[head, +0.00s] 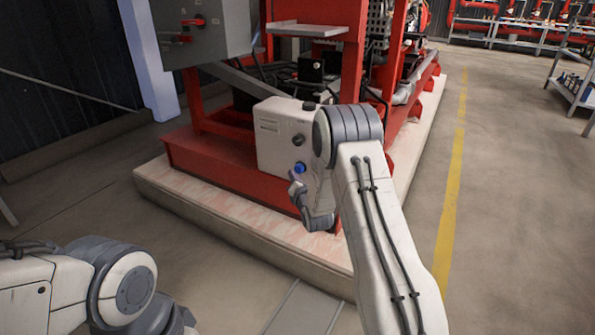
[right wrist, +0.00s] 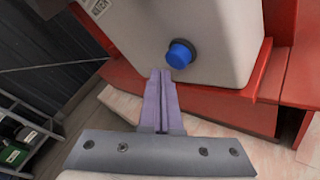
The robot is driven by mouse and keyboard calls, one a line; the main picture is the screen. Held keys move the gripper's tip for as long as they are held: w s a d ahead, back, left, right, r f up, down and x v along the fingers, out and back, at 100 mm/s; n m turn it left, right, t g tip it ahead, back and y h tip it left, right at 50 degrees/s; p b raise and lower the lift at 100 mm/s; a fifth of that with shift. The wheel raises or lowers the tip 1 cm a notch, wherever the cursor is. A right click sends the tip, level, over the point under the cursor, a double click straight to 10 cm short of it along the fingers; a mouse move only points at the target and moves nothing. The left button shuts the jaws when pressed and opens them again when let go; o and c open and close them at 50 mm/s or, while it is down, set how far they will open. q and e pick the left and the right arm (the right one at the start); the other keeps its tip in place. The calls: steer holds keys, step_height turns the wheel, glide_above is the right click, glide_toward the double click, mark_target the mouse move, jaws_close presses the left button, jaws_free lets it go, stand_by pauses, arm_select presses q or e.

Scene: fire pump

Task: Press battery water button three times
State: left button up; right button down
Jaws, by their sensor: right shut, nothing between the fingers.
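The battery water button is a round blue button (head: 300,168) low on the front of a white box (head: 275,140). It also shows in the right wrist view (right wrist: 179,54), with part of the box face around it. My right gripper (head: 297,188) is at the box's lower front, just below the button. In the right wrist view its two fingers are closed together and empty (right wrist: 161,75), tips just below and left of the button. A small gap seems to lie between tips and button; I cannot tell its depth. The left gripper is out of view.
The white box sits on a red steel frame (head: 215,160) on a pale concrete plinth (head: 230,220). A grey cabinet (head: 210,35) with red switches is above left. A shelf (head: 578,80) stands far right. Open floor lies right of the yellow line (head: 452,190).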

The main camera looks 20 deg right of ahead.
steer(key=shift+w+d, duration=0.25)
steer(key=shift+d, duration=0.1)
steer(key=shift+w+d, duration=0.5)
steer(key=shift+d, duration=0.15)
stand_by(1.2)
stand_by(0.4)
steer(key=shift+s+a, duration=0.8)
steer(key=shift+a, duration=0.2)
steer(key=shift+s+a, duration=0.75)
steer(key=shift+a, duration=0.25)
steer(key=shift+s+a, duration=0.75)
steer(key=shift+a, duration=0.2)
stand_by(0.9)
